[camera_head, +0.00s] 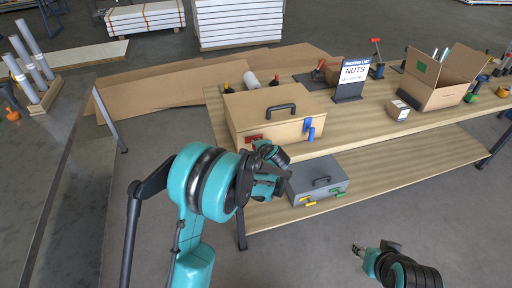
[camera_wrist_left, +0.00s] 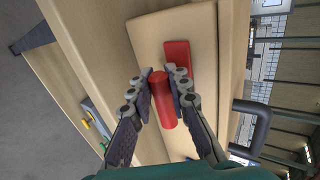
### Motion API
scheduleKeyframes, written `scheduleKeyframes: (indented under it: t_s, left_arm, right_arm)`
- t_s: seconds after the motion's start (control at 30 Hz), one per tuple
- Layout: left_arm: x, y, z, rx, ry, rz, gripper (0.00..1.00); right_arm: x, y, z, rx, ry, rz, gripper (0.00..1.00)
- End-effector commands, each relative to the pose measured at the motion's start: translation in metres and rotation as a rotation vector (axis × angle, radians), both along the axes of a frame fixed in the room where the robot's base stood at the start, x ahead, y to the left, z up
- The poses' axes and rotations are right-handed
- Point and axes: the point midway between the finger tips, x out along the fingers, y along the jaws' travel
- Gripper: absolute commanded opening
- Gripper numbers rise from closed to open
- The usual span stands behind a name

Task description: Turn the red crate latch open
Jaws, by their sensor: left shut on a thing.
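A tan wooden crate (camera_head: 270,113) with a dark top handle (camera_head: 280,107) stands on the near left part of the table. Its red latch (camera_head: 250,138) is on the front at the left and a blue latch (camera_head: 310,129) is at the right. My left gripper (camera_head: 268,172) is at the crate's front, below the red latch. In the left wrist view its fingers (camera_wrist_left: 160,95) are shut on the red latch's handle (camera_wrist_left: 162,98), beside the red plate (camera_wrist_left: 177,62). My right gripper (camera_head: 359,248) is low at the front right, away from the crate; its fingers are too small to judge.
A grey crate (camera_head: 318,181) with yellow and green latches sits on the lower shelf, close to my left gripper.

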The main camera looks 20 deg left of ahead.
Motion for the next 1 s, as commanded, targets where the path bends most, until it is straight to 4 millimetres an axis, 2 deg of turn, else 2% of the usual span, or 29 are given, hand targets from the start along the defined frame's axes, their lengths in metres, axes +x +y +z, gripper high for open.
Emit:
scheduleKeyframes:
  t_s: [0.53,0.57,0.63,1.0]
  left_arm:
    - [-0.0003,0.0004,-0.0012,-0.023,-0.014,0.001,0.00]
    - [-0.0003,0.0005,-0.0012,-0.023,-0.014,0.001,0.19]
    - [-0.0003,0.0004,-0.0012,-0.023,-0.014,0.001,0.38]
    - [-0.0027,-0.0018,0.0014,-0.021,-0.014,0.000,0.39]
  right_arm:
    - [-0.0001,0.0000,-0.0008,0.000,0.000,0.000,0.40]
    - [0.0000,0.0000,-0.0009,0.000,0.000,0.000,0.40]
    - [0.0000,0.0000,-0.0009,0.000,0.000,0.000,0.40]
    - [0.0000,0.0000,-0.0007,0.000,0.000,0.000,0.40]
